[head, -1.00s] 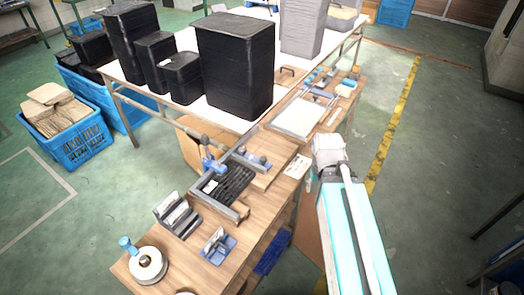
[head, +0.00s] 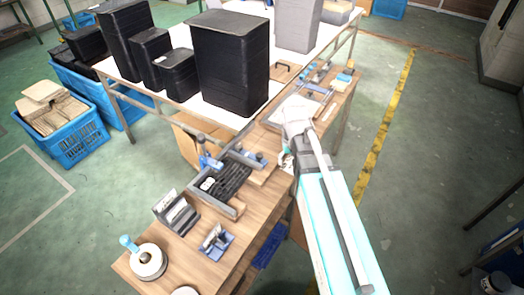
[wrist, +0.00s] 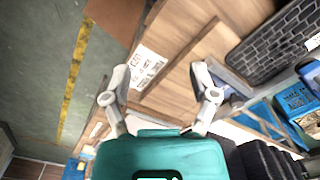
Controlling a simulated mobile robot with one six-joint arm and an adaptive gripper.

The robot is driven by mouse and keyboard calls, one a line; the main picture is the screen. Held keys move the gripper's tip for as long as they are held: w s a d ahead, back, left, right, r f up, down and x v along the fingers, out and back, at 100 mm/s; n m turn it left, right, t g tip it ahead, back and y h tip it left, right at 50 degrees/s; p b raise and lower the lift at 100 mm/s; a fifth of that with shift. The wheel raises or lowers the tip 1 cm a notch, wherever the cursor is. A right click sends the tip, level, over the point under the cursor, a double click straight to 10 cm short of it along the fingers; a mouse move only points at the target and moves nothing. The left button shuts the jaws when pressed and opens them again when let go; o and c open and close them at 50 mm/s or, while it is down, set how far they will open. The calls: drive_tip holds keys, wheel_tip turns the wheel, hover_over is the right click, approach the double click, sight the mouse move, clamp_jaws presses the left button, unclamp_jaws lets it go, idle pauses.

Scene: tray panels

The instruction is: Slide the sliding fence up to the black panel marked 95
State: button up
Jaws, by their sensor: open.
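The black ribbed panel (head: 230,178) lies flat on the wooden bench among grey bars; it also shows at the upper right of the wrist view (wrist: 272,42). Its white label (head: 207,184) is too small to read. A grey bar (head: 243,159) with a dark knob lies along the panel's far side; I cannot tell for sure that it is the sliding fence. My gripper (wrist: 162,97) is open and empty, its fingers spread above the wood. In the head view it is partly hidden by my arm, right of the panel and apart from it.
A blue clamp (head: 208,162) stands at the panel's far left corner. A dark slotted holder (head: 177,212), a small blue fixture (head: 216,243) and a white round reel (head: 149,262) stand on the near bench. Tall black bins (head: 228,62) crowd the table behind.

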wheel_tip(320, 180, up, 5)
drive_tip(key=n+p, duration=0.1)
drive_tip(key=p, duration=0.3)
hover_over(259, 155)
drive_tip(key=shift+f+n, duration=0.2)
drive_tip(key=shift+n, duration=0.1)
drive_tip(key=shift+f+b, duration=0.2)
drive_tip(key=shift+b, duration=0.2)
wheel_tip(259, 155, down, 13)
drive_tip(key=b, duration=1.3)
drive_tip(key=shift+f, duration=0.2)
